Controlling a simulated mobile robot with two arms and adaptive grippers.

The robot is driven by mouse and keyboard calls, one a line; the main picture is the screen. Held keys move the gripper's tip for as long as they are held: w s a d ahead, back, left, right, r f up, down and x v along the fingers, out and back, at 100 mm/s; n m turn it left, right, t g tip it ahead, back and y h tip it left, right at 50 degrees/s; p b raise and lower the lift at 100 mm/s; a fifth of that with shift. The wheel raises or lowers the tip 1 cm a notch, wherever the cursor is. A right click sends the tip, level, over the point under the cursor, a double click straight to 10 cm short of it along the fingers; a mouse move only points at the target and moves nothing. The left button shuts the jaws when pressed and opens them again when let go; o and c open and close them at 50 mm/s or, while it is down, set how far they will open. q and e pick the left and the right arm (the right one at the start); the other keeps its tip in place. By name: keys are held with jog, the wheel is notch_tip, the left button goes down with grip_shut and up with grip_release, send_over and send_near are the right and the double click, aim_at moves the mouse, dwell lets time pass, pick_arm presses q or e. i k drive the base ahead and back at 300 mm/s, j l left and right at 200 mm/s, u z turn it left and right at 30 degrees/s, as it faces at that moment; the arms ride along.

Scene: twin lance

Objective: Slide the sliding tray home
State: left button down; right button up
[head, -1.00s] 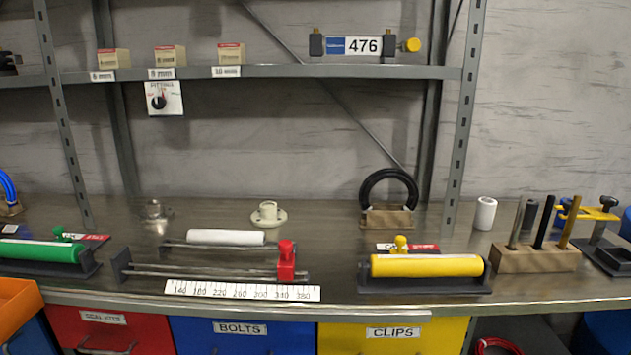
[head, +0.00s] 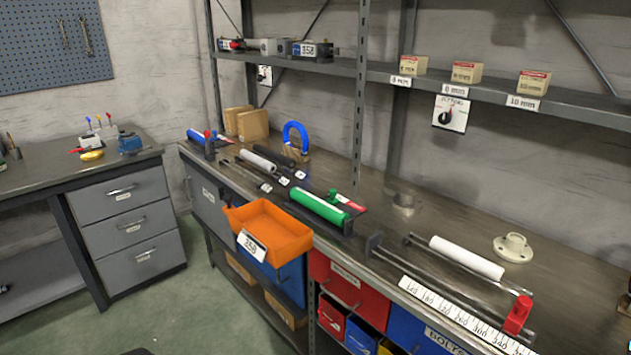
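The orange tray (head: 268,228) with a white number label sticks out past the front edge of the workbench, left of the middle of the head view. It looks empty. The label appears to read 358, but it is small. A blue bin front is below it, partly hidden by the tray. Whatever carries the tray underneath is hidden. Neither of my grippers is in view.
The long workbench (head: 408,205) holds a green roller (head: 318,207), a white roller (head: 466,257) between rods with a red block (head: 517,315), and a blue coil (head: 296,134). A grey drawer desk (head: 125,222) stands at left. Green floor (head: 205,310) lies clear between them.

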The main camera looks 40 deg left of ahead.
aim_at(267, 231)
jog(key=u, duration=1.9)
